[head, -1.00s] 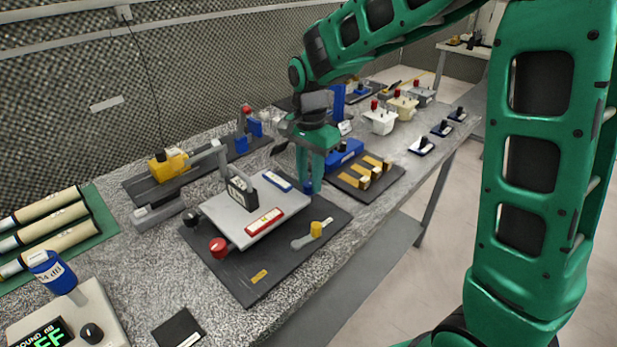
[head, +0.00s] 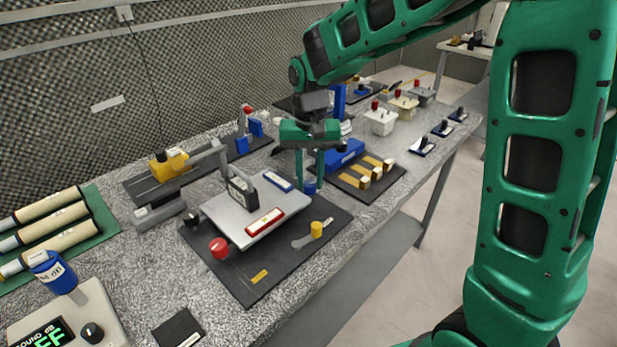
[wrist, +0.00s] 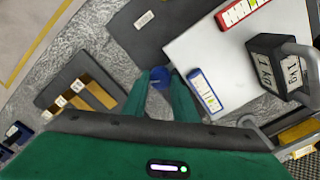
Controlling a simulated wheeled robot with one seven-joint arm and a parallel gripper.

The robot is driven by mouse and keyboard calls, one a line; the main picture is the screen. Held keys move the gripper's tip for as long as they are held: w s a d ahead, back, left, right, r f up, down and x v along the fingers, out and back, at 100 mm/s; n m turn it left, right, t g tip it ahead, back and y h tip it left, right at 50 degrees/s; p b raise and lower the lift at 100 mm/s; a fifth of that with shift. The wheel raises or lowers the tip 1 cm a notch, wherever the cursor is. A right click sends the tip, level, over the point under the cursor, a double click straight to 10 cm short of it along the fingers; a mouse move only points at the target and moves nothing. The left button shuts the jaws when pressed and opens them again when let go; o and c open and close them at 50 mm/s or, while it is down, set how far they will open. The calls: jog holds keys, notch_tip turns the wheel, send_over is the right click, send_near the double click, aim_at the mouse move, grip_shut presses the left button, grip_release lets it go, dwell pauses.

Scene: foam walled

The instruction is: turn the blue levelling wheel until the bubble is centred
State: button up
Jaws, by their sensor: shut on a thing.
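The blue levelling wheel (head: 309,188) is at the far right corner of a tilting grey-white plate (head: 222,209). My gripper (head: 310,184) points down, with a finger on either side of the wheel. In the wrist view the blue wheel (wrist: 160,79) shows between the two fingertips, and the gripper is shut on it. A blue-framed level vial (head: 278,180) lies on the plate near the wheel, and a red-framed vial (head: 265,222) lies along its front edge. Both vials also show in the wrist view, blue (wrist: 205,91) and red (wrist: 241,11). Their bubbles are too small to read.
A black 1 kg weight (head: 242,192) stands on the plate. A blue box (head: 345,154) and a board with brass strips (head: 350,180) sit close to the right.

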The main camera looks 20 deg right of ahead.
aim_at(310, 181)
jog(key=shift+w+r+n, duration=0.15)
jog(key=shift+w+n, duration=0.05)
jog(key=shift+n, duration=0.1)
jog(key=o, duration=0.8)
jog(key=shift+o, duration=1.2)
jog(key=shift+s, duration=0.15)
jog(key=shift+w+r, duration=0.2)
jog(key=shift+r, duration=3.75)
jog(key=shift+d, duration=0.1)
